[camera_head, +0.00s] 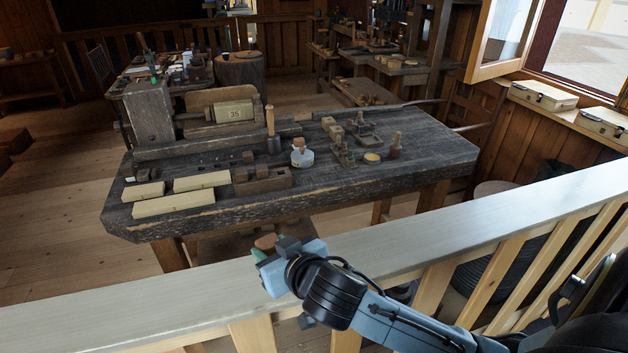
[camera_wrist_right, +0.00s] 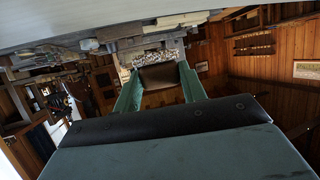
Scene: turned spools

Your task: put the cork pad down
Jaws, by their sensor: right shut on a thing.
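The cork pad (camera_head: 266,242) is a small brown piece at the tip of my right gripper (camera_head: 268,250), mostly hidden by the gripper in the head view. In the right wrist view the brown pad (camera_wrist_right: 161,77) sits between the two green fingers of my right gripper (camera_wrist_right: 158,84), which is shut on it. In the head view the gripper shows over the pale railing, in front of the workbench. I cannot tell its exact height above the rail. My left gripper is not in view.
A pale railing (camera_head: 130,299) runs across the front. Beyond it stands a dark wooden workbench (camera_head: 330,184) with pale blocks (camera_head: 175,202), a glass jar (camera_head: 302,157), a chisel (camera_head: 271,130) and a vise-like wooden device (camera_head: 152,112).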

